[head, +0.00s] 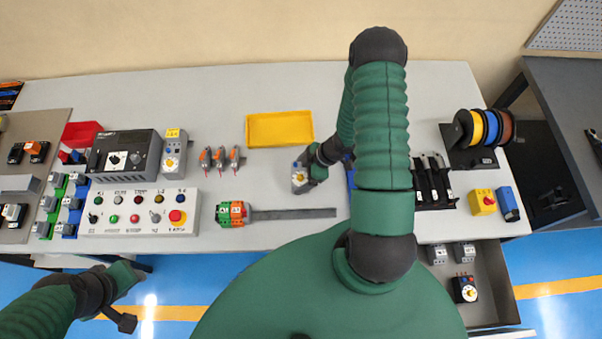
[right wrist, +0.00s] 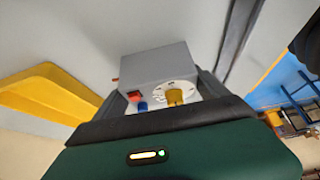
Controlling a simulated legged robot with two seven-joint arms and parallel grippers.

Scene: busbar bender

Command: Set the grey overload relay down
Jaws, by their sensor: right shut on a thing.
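The grey overload relay (head: 299,178) has a yellow dial on a white face. It is between the fingers of my right gripper (head: 310,170), over the bare middle of the bench, just below the yellow tray. In the right wrist view the relay (right wrist: 155,66) sits between the two dark fingers (right wrist: 165,98), with its yellow dial, a red button and a blue button facing the camera. I cannot tell whether its underside touches the bench. My left gripper (head: 140,268) is at the lower left, off the bench's front edge; its fingers are too unclear to read.
A yellow tray (head: 280,129) lies behind the relay. A grey DIN rail strip (head: 293,213) with green and orange terminal blocks (head: 231,213) lies in front. An open drawer (head: 489,270) holds more devices.

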